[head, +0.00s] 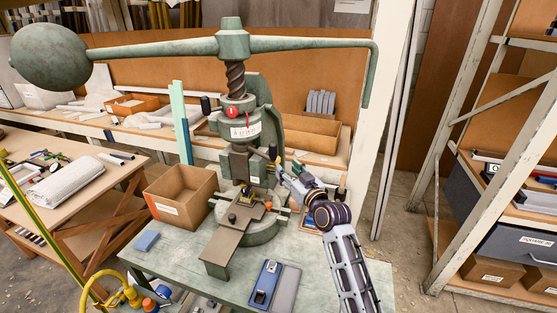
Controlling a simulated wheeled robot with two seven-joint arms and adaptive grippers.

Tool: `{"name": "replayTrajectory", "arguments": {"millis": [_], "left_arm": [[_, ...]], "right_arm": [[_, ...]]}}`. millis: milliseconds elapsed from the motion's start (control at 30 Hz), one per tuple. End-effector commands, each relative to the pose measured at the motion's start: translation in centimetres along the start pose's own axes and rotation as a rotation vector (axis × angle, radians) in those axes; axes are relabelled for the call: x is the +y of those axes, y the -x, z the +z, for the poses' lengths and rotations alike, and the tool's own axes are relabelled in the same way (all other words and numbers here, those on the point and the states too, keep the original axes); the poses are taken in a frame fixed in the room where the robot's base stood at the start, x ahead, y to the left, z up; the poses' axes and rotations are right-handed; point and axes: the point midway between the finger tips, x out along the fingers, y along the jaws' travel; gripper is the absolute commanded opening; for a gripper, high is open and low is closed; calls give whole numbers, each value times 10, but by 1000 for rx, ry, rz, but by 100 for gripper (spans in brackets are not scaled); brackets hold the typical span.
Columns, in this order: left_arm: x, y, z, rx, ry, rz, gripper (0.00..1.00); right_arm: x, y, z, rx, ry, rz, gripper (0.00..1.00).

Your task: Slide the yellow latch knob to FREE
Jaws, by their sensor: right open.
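The green fly press (240,150) stands on the worktable, with a long arm and ball weight across the top. A small yellow piece (279,160), which may be the latch knob, shows at the right side of the press column. My right gripper (281,167) is close beside it, open; at this size I cannot tell whether they touch. The FREE marking cannot be read from here. My left gripper is out of view.
A cardboard box (181,207) stands left of the press. A blue sponge-like block (146,240) and a blue case (264,283) lie on the worktable (190,258). An orange knob (268,206) is on the bed. A shelf rack (470,120) stands at the right.

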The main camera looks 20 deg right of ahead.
Motion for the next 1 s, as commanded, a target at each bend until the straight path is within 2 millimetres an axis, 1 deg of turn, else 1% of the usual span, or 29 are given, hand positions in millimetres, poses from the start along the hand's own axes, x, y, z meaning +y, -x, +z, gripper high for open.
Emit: {"name": "replayTrajectory", "arguments": {"millis": [100, 600, 800, 1000], "left_arm": [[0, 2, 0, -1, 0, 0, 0], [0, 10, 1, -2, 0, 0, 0], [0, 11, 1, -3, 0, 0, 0], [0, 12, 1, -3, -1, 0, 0]], "right_arm": [[0, -12, -2, 1, -2, 0, 45], [0, -57, -1, 0, -1, 0, 45], [0, -69, -1, 1, -1, 0, 45], [0, -74, -1, 1, 0, 0, 45]]}}
